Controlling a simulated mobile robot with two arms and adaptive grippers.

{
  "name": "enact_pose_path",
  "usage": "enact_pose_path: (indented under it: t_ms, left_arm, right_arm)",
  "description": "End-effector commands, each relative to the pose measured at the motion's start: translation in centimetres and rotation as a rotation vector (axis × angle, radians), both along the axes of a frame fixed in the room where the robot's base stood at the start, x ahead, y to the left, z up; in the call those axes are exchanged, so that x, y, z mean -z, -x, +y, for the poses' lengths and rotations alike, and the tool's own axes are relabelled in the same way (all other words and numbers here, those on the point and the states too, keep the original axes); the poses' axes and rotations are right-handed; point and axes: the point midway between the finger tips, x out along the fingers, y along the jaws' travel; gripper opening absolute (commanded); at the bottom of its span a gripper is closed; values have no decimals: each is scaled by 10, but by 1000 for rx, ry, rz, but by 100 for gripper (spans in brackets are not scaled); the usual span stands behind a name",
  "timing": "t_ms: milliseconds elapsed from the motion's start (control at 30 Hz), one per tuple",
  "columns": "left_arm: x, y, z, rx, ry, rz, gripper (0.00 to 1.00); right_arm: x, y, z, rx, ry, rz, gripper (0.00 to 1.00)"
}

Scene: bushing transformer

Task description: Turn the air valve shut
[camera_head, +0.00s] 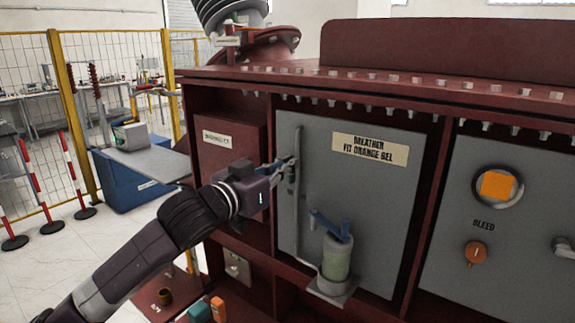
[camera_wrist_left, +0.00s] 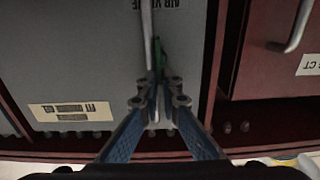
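The grey panel carries a vertical grey pipe (camera_head: 298,205), which runs through the middle of the left wrist view. A green part (camera_wrist_left: 158,58), apparently the air valve's handle, lies along the pipe below an upside-down, partly cut-off "AIR VALVE" label (camera_wrist_left: 165,3). My left gripper (camera_head: 286,164) is at the upper pipe. In the left wrist view its two blue fingers (camera_wrist_left: 160,98) stand apart, one on each side of the pipe and the green part. I cannot tell whether they touch. In the head view the gripper hides most of the valve. My right gripper is not in view.
A breather canister (camera_head: 337,258) with greenish filling and a blue lever-like part on top stands right of the pipe. A dark red frame surrounds the panels. Yellow fencing (camera_head: 110,110) and red-white posts stand left.

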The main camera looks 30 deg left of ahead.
Motion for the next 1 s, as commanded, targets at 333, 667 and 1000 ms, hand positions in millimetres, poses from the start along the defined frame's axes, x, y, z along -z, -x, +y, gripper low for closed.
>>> enact_pose_path:
  t_ms: [333, 667, 1000]
  left_arm:
    - [-1, 0, -2, 0, -99, -14, 0]
    - [-1, 1, -9, 0, -373, -52, 0]
    - [4, 2, -16, 1, -693, -97, 0]
  right_arm:
    - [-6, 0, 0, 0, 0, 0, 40]
    - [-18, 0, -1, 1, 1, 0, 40]
    - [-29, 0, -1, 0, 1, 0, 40]
